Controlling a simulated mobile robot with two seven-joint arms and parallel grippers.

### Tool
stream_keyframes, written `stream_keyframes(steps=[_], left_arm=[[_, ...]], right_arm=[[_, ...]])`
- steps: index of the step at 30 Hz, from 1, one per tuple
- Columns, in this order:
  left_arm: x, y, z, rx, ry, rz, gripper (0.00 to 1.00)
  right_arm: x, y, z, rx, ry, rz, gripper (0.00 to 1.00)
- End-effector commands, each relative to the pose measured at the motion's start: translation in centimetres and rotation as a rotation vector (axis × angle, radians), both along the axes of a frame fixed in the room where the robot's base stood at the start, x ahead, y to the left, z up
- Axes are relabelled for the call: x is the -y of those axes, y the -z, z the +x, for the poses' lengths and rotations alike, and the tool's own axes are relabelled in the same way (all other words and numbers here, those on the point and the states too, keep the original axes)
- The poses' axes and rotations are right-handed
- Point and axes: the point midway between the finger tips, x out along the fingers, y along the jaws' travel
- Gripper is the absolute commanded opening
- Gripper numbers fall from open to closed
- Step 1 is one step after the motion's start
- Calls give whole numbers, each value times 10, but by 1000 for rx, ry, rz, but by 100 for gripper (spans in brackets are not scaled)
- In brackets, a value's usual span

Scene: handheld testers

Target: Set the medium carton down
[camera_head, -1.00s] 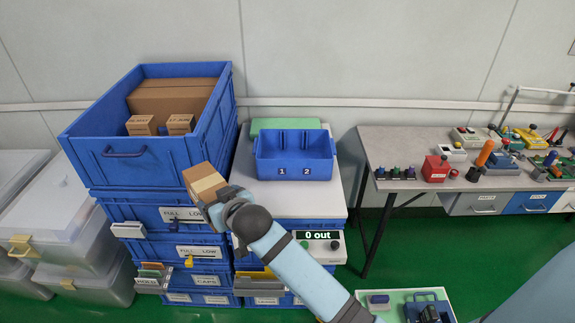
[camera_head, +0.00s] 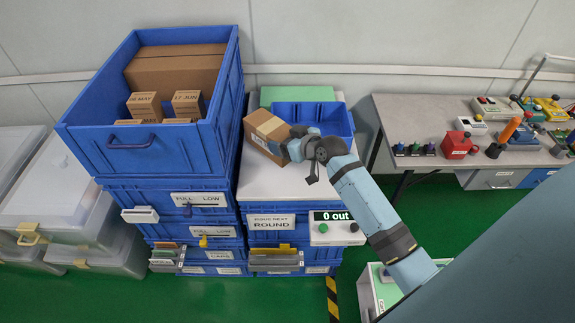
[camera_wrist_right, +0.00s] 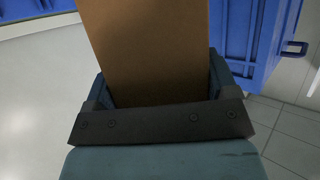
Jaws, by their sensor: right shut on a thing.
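The medium carton (camera_head: 268,134) is a brown box with a paler strip of tape, held tilted in the head view. My right gripper (camera_head: 297,145) is shut on it, coming from its right side. The carton is over the white top (camera_head: 262,180) of the middle stack, just in front of the blue two-compartment bin (camera_head: 338,121). I cannot tell whether it touches the white top. In the right wrist view the carton (camera_wrist_right: 150,50) stands between the fingers and fills the upper middle. My left gripper is not in view.
A large blue crate (camera_head: 215,130) on the left stack holds a big carton (camera_head: 175,70) and several small dated ones. A green block (camera_head: 285,96) lies behind the blue bin. The white top is bare at its front. A bench with testers (camera_head: 415,115) stands right.

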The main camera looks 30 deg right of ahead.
Motion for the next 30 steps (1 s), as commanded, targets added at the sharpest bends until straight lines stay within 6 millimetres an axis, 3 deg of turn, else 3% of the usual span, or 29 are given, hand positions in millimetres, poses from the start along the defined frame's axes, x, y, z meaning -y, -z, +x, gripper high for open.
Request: stream_keyframes(steps=[3,9,17,24,30], left_arm=[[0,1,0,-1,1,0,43],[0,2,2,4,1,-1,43],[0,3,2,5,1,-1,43],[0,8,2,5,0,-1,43],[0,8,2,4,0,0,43]], right_arm=[[0,35,0,-4,2,3,49],[0,78,0,-2,2,2,49],[0,99,1,2,1,0,49],[0,130,1,1,2,2,49],[0,131,1,2,1,0,49]])
